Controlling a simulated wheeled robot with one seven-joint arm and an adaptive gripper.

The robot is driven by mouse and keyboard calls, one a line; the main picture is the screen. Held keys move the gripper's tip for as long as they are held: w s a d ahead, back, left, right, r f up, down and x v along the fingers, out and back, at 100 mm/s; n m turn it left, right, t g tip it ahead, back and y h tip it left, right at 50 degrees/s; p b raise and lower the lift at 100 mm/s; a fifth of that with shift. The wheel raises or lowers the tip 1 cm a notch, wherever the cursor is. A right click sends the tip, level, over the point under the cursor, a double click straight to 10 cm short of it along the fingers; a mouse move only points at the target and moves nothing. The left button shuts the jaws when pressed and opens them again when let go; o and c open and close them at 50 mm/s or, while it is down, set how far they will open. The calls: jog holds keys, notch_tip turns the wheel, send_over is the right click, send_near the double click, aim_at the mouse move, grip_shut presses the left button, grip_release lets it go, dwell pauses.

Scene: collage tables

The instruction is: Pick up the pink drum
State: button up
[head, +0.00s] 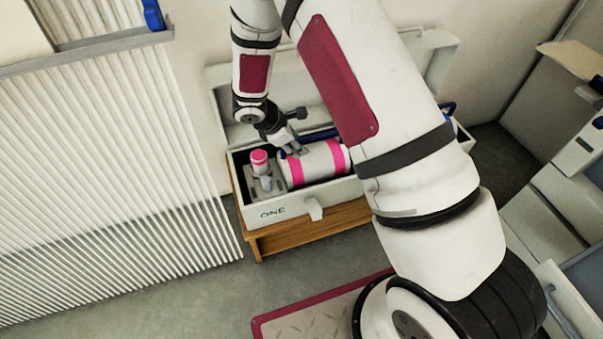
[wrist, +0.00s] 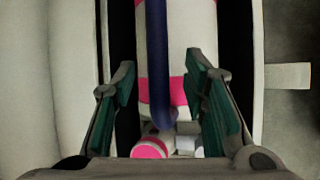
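The pink drum appears to be the white cylinder with bright pink bands (head: 318,163), lying on its side in the open white box. It also shows in the wrist view (wrist: 182,40), running up the middle of the picture. My gripper (head: 291,150) is at the drum's left end, just above or against it; I cannot tell if it touches. In the wrist view my gripper (wrist: 160,78) is open, with one green-padded finger on each side of the drum and nothing clamped. My arm hides part of the box's right side.
The white box (head: 290,207), marked "ONE", stands on a wooden stand (head: 310,226) with its lid raised. A small pink-capped container (head: 259,160) is left of the drum. A dark blue curved bar (wrist: 157,60) crosses in front of the drum. A slatted white panel (head: 100,170) is left.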

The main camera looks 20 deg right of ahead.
grip_shut()
jog(key=shift+w+r, duration=0.1)
jog(key=shift+r, duration=0.15)
